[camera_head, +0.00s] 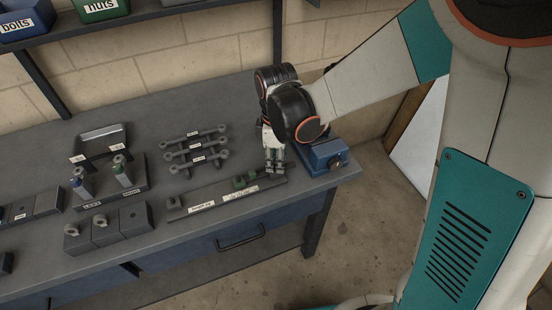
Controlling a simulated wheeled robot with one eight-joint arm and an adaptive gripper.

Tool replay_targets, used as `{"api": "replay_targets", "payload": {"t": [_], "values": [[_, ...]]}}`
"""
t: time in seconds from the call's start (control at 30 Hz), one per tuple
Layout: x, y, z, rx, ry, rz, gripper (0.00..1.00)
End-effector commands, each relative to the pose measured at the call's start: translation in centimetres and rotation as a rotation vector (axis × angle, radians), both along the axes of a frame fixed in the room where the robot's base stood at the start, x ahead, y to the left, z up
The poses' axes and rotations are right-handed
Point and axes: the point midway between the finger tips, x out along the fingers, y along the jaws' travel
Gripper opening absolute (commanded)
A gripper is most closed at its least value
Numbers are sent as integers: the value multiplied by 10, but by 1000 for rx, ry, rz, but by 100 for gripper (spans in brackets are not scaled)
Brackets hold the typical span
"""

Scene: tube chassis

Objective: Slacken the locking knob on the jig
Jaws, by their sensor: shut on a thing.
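The jig appears to be the long grey bar (212,201) with white labels near the bench's front edge. My gripper (274,170) points down at the right end of the bar, just right of the green block. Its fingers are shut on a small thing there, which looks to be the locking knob. The fingers hide the knob, so its shape and turn cannot be seen.
A blue vise (326,157) stands close to the right of my gripper, at the bench corner. Several grey links (197,152) lie behind the bar. A stand with labelled bolts (111,188) and grey blocks (107,230) are on the left. A shelf (130,17) with bins hangs above.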

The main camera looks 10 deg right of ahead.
Motion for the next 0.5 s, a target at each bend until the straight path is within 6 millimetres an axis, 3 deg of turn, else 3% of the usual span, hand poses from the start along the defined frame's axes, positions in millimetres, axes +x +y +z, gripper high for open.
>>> {"api": "replay_targets", "payload": {"t": [0.33, 0.37, 0.4, 0.43, 0.5], "values": [[-1, 0, -1, -1, 1, 2, 0], [-1, 0, -1, -1, 1, 2, 27], [-1, 0, -1, -1, 1, 1, 36], [-1, 0, -1, -1, 1, 1, 43], [-1, 0, -1, -1, 1, 1, 43]]}}
